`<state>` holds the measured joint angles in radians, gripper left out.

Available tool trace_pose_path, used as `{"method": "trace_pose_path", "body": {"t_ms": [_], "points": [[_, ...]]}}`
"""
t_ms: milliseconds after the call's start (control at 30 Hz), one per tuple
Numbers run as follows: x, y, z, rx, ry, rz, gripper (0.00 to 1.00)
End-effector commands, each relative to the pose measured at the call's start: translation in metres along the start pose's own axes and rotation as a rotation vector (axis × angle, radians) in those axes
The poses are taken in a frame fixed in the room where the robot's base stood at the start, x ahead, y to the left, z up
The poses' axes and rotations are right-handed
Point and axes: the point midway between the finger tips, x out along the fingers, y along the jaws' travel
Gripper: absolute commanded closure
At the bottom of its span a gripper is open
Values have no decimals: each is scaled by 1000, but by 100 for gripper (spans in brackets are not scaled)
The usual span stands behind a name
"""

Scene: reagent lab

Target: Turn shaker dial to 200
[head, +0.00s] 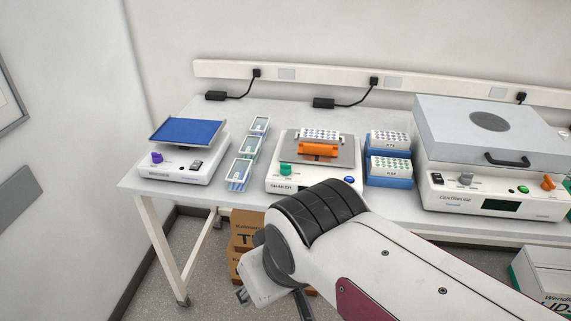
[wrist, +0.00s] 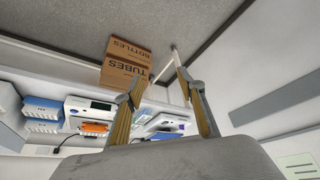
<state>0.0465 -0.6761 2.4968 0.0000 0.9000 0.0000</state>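The shaker (head: 273,182) is a white box near the middle of the bench, with an orange clamp and a tube rack on its top plate. Its teal dial (head: 285,169) is at the front left, above the SHAKER label. My arm hides part of its front panel. In the wrist view the shaker (wrist: 93,104) is seen turned over, and the dial cannot be made out. My gripper (wrist: 160,75) is open and empty, its two fingers well apart. In the head view it is mostly hidden behind my arm, low in front of the bench and apart from the dial.
A device with a blue plate (head: 188,131) and purple knob stands left. Small racks (head: 238,172) sit between it and the shaker. Blue tube racks (head: 388,181) and the centrifuge (head: 456,196) stand right. Cardboard boxes (wrist: 122,73) are under the bench.

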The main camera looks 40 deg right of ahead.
Motion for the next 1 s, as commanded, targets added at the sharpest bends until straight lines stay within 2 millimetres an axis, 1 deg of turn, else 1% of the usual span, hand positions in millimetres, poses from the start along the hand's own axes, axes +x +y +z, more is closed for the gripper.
{"method": "trace_pose_path", "body": {"t_ms": [167, 367, 667, 1000], "points": [[12, 10, -11, 35, -60, 17, 61], [23, 24, -31, 70, -106, 37, 61], [42, 49, -69, 132, -155, 69, 61], [70, 86, -114, 220, -192, 109, 61]]}}
